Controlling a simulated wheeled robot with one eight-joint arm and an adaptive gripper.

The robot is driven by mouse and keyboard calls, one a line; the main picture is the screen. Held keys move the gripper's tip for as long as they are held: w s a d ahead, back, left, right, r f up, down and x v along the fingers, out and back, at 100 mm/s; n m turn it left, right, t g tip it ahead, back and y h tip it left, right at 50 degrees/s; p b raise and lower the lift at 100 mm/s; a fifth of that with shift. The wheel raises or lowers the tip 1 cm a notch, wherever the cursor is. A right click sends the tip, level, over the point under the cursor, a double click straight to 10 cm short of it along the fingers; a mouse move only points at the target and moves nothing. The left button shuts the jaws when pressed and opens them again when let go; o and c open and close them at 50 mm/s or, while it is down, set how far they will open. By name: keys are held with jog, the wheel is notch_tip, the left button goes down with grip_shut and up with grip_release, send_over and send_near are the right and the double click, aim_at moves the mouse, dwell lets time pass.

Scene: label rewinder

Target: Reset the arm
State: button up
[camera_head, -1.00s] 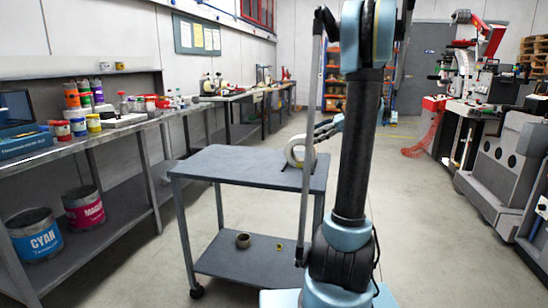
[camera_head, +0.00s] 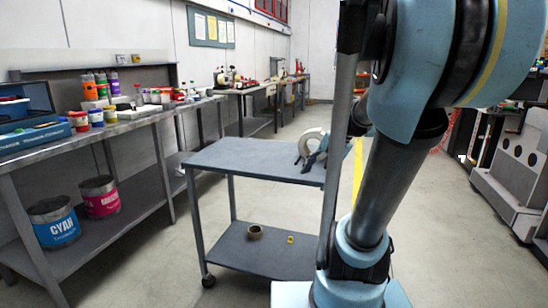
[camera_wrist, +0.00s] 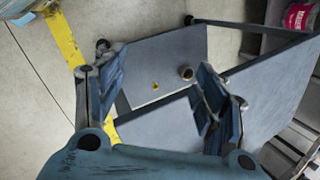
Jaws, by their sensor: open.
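My arm stands at the right in the head view, bent at a large joint near the camera. My gripper (camera_head: 311,160) shows small by the right edge of the grey cart (camera_head: 238,157), partly behind my arm. In the wrist view my gripper (camera_wrist: 158,65) is open, its two blue fingers wide apart with nothing between them. The cart's top (camera_wrist: 268,85) lies under the right finger. A pale ring shape shows beside the gripper in the head view; I cannot tell whether it is part of my arm.
The cart's lower shelf (camera_head: 240,262) bears a brown ring (camera_head: 254,232) and a small yellow item (camera_head: 291,239). A long bench (camera_head: 140,122) with bottles and cans runs along the left. Grey machinery (camera_head: 508,155) stands at the right. The floor beyond the cart is clear.

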jog(key=s+d+f+n+h, duration=0.4)
jog(key=s+f+n, duration=0.4)
jog(key=s+f, duration=0.3)
jog(key=shift+s+d+n+t+h, duration=0.2)
jog(key=shift+s+n+t+h, duration=0.15)
jog(key=shift+s, duration=0.5)
jog(key=shift+w+f, duration=0.2)
jog(key=shift+w, duration=0.3)
jog(key=shift+c, duration=0.6)
